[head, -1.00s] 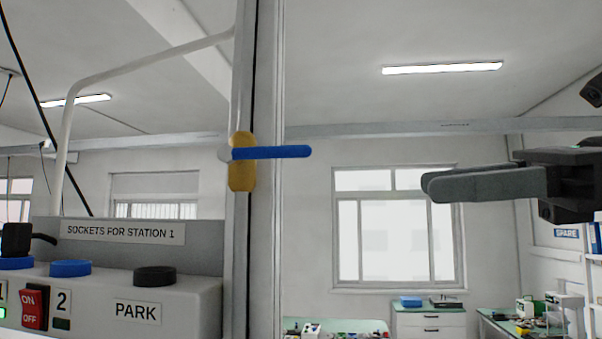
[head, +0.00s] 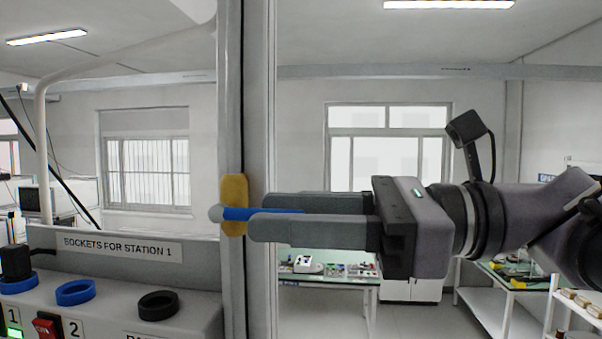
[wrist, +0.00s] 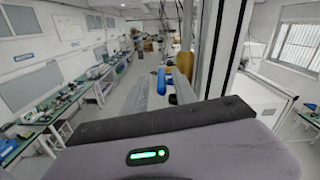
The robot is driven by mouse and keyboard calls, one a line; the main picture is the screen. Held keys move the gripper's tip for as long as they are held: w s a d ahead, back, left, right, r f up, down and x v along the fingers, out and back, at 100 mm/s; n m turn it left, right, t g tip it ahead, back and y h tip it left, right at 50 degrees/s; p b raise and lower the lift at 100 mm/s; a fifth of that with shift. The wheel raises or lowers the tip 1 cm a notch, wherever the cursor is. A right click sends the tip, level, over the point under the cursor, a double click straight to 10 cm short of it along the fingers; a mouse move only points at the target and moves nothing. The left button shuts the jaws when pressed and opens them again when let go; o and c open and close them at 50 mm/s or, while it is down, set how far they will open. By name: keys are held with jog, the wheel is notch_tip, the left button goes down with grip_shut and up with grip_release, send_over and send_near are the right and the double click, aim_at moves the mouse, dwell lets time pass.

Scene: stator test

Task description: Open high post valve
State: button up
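The valve has a yellow body (head: 234,188) on the grey upright post. Its blue lever (head: 240,213) is level and points right from the post. My gripper (head: 256,215) reaches in from the right, with its two grey fingers on either side of the lever. The lever's outer part shows between them. In the wrist view the blue lever (wrist: 162,82) lies in the gap between the spread fingers, with the yellow body (wrist: 184,63) beyond. The gripper looks open; whether a finger touches the lever cannot be told.
The grey post (head: 258,120) stands upright right behind the valve. A sloped socket panel (head: 120,295) with several round sockets is at the lower left. Workbenches (head: 330,278) and windows are far back. The space around my arm is clear.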

jog(key=shift+w+a, duration=0.2)
jog(key=shift+a, duration=0.75)
grip_shut()
dwell(0.7)
